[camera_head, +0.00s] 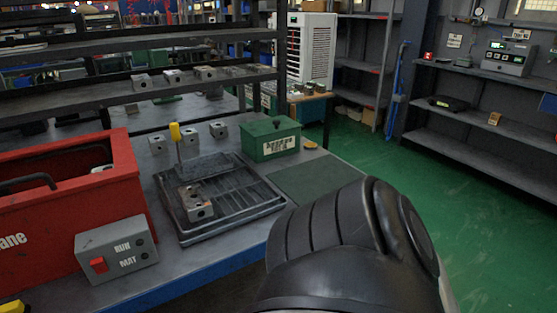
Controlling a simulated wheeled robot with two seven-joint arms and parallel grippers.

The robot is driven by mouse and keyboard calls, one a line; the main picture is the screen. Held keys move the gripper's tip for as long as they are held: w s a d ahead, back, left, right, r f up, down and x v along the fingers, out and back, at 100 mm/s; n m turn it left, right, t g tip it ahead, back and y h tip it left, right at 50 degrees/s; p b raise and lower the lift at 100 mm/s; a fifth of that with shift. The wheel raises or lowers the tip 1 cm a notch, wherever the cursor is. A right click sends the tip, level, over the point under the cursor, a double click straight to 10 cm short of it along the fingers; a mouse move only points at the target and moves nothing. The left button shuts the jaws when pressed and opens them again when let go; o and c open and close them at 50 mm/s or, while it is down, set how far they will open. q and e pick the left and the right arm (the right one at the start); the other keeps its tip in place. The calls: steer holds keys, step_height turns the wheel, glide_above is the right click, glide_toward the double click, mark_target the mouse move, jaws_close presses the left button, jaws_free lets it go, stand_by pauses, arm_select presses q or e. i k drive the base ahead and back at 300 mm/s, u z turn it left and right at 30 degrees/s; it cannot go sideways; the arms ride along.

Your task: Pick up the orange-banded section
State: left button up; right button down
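I cannot make out a section with an orange band. A grey metal valve block (195,203) with dark holes sits in a black ribbed tray (240,205) on the bench. Smaller grey blocks stand behind the tray, such as one near its back edge (218,130). More grey blocks sit on the rack shelf, one of them on its right part (205,73). A black link of my own arm fills the lower middle and covers part of the bench. Neither gripper shows.
A red box (130,180) and a grey control box (118,250) stand at left. A yellow-topped upright (175,132) rises behind the tray. A green box (270,138) stands behind right, beside a small orange-yellow item (310,145). A green mat (315,180) looks clear.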

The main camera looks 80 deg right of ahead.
mark_target(197, 207)
steer(key=z, duration=1.85)
steer(key=k, duration=0.1)
steer(key=u, duration=0.5)
steer(key=i, duration=0.1)
steer(key=z, duration=0.25)
